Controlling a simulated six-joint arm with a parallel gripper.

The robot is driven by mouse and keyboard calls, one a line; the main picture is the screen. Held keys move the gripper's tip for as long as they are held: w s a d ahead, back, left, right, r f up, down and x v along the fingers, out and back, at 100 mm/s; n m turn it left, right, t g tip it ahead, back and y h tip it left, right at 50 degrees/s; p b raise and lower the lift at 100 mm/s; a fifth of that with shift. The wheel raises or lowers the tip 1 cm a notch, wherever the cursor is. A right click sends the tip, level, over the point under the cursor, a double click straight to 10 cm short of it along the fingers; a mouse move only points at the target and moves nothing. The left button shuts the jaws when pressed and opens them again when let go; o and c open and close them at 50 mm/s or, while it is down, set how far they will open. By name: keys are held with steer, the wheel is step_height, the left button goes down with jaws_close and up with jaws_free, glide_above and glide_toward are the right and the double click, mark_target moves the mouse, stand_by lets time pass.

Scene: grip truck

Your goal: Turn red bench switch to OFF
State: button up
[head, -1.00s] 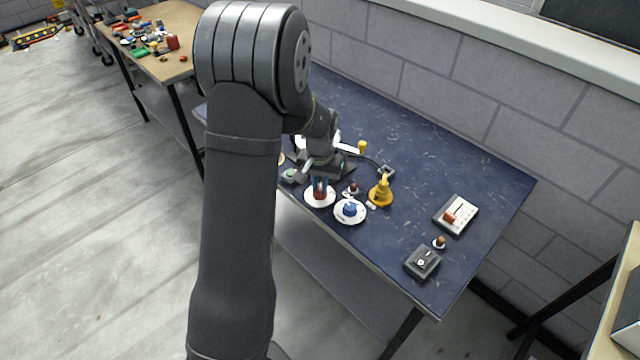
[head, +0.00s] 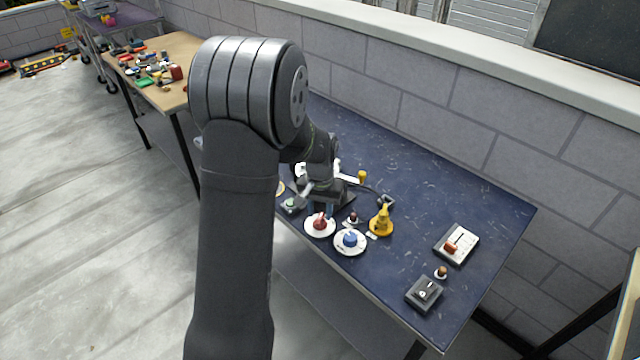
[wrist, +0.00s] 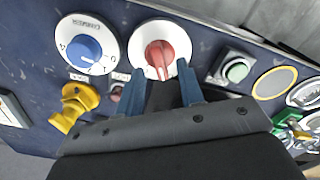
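The red rotary switch (head: 320,223) sits on a round white dial plate (head: 310,233) near the front edge of the blue bench. In the wrist view the red knob (wrist: 160,54) is just ahead of my fingertips, its ridge running roughly up and down the picture. Its dial marks are too small to read. My gripper (wrist: 163,82) is open and empty, with blue fingers apart on either side of the line to the knob. In the head view my gripper (head: 323,209) is just behind the red knob, low over the bench. I cannot tell whether the fingertips touch the dial.
A blue knob (head: 350,238) on a white dial stands close right of the red one. A yellow handle (head: 381,222), a green button (wrist: 236,72), a panel with a red lever (head: 456,244) and a dark switch box (head: 424,293) are also on the bench.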

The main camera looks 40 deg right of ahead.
mark_target(320, 217)
step_height(320, 217, up, 16)
steer(key=shift+f, duration=0.2)
stand_by(0.5)
step_height(320, 217, down, 18)
steer(key=shift+r, duration=0.2)
stand_by(0.4)
